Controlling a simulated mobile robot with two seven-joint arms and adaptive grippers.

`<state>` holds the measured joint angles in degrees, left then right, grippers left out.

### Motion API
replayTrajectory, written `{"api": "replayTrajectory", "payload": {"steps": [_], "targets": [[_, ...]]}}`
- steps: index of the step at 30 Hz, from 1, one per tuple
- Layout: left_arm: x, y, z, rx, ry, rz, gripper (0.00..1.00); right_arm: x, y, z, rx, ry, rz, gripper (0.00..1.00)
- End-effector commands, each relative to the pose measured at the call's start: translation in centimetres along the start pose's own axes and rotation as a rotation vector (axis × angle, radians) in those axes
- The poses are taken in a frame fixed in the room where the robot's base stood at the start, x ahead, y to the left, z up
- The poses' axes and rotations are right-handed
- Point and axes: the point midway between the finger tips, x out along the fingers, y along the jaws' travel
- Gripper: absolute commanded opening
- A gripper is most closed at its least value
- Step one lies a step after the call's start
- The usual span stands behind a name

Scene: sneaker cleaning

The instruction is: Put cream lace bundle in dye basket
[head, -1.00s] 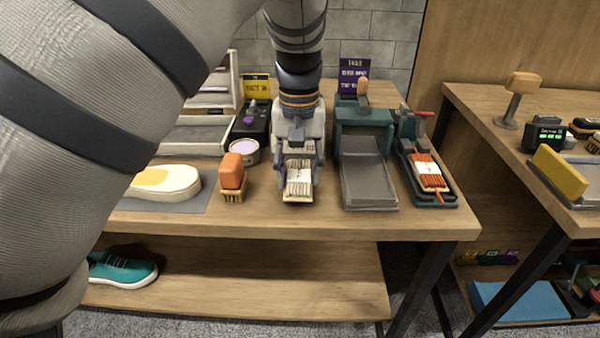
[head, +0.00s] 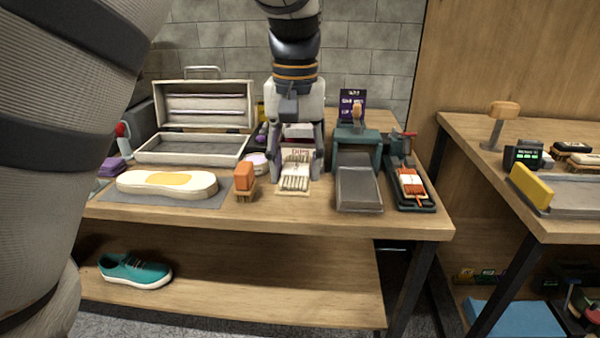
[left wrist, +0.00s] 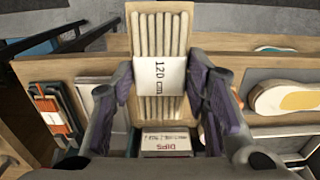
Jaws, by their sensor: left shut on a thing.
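My left gripper (head: 297,168) is shut on the cream lace bundle (head: 294,180). The bundle is several cream laces side by side on a wooden card, with a white "120 cm" band, clearest in the left wrist view (left wrist: 160,100). The fingers grip it from both sides. It is over the front part of the table, between an orange brush and a grey tray; its height above the top is hard to tell. A box labelled "DIPS" (left wrist: 165,142) shows below the bundle in the left wrist view. I cannot tell which thing is the dye basket. My right gripper is not in view.
The orange brush (head: 244,182) and a cream sole (head: 140,184) are left of the bundle. The grey tray (head: 358,190) with its teal stand (head: 358,140) and an orange lace bundle (head: 411,184) are right of it. An open case (head: 190,150) stands behind left.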

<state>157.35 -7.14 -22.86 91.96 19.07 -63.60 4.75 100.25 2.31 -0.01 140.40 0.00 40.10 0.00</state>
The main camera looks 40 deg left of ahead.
Motion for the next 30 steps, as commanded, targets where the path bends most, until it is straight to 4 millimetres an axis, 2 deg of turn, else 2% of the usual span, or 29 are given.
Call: {"api": "replayTrajectory", "payload": {"steps": [6,8,11,14,15,19,21,24,30], "targets": [[-0.3,-0.1,0.1,0.002,-0.001,-0.001,0.15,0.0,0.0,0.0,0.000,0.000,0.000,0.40],[0.1,0.1,0.4,0.012,-0.003,-0.003,0.15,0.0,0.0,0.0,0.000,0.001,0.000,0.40],[2.6,1.0,1.7,0.069,-0.012,-0.014,0.15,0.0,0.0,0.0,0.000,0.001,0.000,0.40],[6.4,2.4,4.2,0.178,-0.016,-0.028,0.15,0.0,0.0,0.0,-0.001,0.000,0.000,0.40],[7.9,3.0,5.5,0.230,-0.016,-0.031,0.15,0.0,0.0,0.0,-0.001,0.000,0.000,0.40],[11.8,4.9,9.8,0.401,-0.013,-0.024,0.15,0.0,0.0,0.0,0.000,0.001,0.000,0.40],[13.0,5.5,11.6,0.471,-0.009,-0.014,0.15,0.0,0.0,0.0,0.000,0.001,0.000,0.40],[13.8,6.1,13.1,0.525,-0.004,-0.002,0.15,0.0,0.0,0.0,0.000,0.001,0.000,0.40],[13.9,6.2,13.2,0.536,0.000,0.000,0.15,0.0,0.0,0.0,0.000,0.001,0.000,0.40]]}}
